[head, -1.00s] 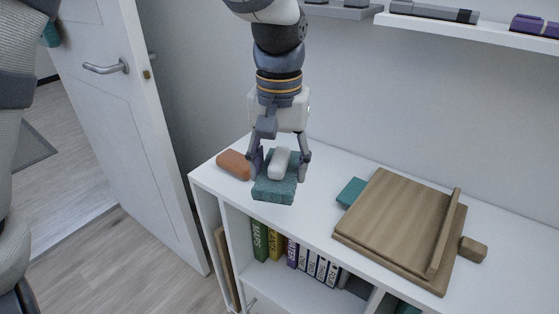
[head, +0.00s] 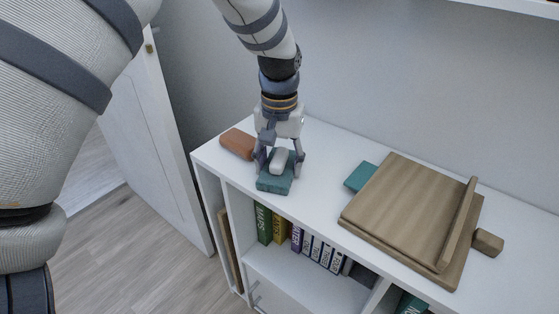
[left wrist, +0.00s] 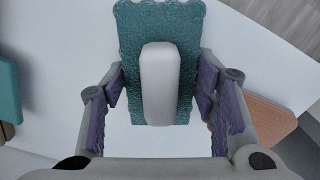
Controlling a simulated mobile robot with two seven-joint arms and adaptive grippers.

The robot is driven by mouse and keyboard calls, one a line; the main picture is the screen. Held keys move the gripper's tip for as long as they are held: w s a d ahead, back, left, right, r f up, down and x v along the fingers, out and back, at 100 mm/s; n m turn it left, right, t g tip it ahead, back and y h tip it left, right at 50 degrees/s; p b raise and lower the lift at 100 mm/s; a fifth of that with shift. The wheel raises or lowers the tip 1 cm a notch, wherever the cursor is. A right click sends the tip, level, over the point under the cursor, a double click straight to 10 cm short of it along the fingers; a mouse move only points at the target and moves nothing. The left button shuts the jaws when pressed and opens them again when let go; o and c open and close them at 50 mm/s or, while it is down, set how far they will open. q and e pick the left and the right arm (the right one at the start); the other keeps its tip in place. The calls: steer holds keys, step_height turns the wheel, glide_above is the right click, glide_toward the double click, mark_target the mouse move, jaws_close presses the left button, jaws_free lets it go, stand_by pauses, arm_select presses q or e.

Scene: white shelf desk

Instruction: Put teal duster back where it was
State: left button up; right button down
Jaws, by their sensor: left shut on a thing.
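The teal duster (head: 273,185) is a flat textured teal block with a white rounded handle (head: 279,161). It is over the left part of the white desk top, close to the front edge. My left gripper (head: 279,164) points down and is shut on the duster, its fingers on either side of the handle. In the left wrist view the duster (left wrist: 186,35) and handle (left wrist: 161,84) show between the two fingers. I cannot tell whether its underside touches the desk. My right gripper is not in view.
An orange block (head: 238,143) lies just left of the duster. A second teal block (head: 360,177) lies to the right, beside a wooden stand (head: 400,210) and a small wooden block (head: 487,242). Books (head: 320,250) stand on the shelf below. White desk top is free between the duster and stand.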

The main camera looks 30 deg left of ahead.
mark_target(279, 156)
arm_select(q)
steer(key=o, duration=1.1)
steer(key=shift+o, duration=0.2)
step_height(279, 156, up, 12)
steer(key=shift+r+p, duration=0.15)
steer(key=shift+p, duration=0.2)
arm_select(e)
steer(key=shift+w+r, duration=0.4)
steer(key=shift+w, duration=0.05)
